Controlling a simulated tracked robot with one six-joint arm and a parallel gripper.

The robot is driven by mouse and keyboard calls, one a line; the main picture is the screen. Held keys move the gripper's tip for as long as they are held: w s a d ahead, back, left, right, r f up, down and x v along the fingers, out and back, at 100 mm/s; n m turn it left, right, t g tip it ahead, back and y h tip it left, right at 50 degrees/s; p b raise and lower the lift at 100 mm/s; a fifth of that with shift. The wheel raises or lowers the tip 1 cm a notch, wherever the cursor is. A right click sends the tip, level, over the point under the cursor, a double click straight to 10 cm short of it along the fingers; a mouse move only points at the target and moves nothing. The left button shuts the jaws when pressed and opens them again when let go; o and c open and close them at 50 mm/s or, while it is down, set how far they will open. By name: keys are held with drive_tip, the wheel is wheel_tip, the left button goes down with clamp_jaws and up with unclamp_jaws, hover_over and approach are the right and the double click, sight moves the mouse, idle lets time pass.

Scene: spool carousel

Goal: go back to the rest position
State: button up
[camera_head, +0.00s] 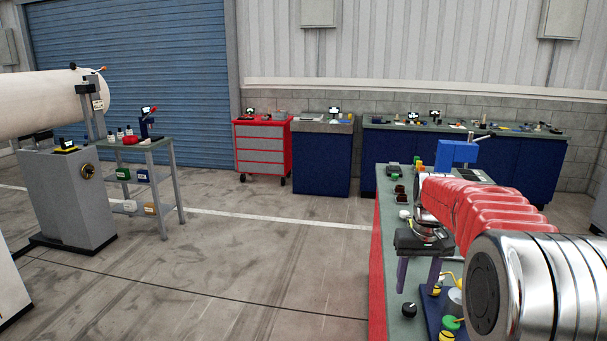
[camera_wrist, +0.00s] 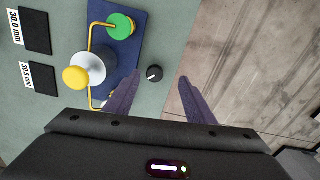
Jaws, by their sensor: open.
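My gripper (camera_wrist: 153,95) is open in the wrist view, its two purple-grey fingers spread with nothing between the tips but a small black knob (camera_wrist: 154,73) on the bench surface beyond them. In the head view my gripper (camera_head: 416,276) hangs over the left edge of the green-topped workbench (camera_head: 384,231), pointing down. A blue fixture plate (camera_wrist: 131,59) with a silver cylinder (camera_wrist: 90,66), a yellow knob (camera_wrist: 76,78) and a green knob (camera_wrist: 120,26) lies left of the fingers in the wrist view. My arm hides much of the bench in the head view.
Black pads (camera_wrist: 35,32) with size labels lie on the bench. A blue vise (camera_head: 456,153) stands at its far end. A red tool cart (camera_head: 262,147) and blue cabinets (camera_head: 322,160) line the back wall. A grey pedestal (camera_head: 68,197) and shelf stand left. The middle floor is clear.

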drive_tip(key=s+a+r+t, duration=0.1)
drive_tip(key=s+a, duration=0.3)
drive_tip(key=s, duration=0.6)
drive_tip(key=s+a+r+t, duration=0.1)
drive_tip(key=s+a, duration=0.3)
drive_tip(key=s, duration=0.6)
drive_tip(key=s+a+r+n+t, duration=0.1)
drive_tip(key=s+a+r+t, duration=0.1)
drive_tip(key=s, duration=0.8)
drive_tip(key=shift+a+t, duration=0.6)
drive_tip(key=shift+a, duration=0.45)
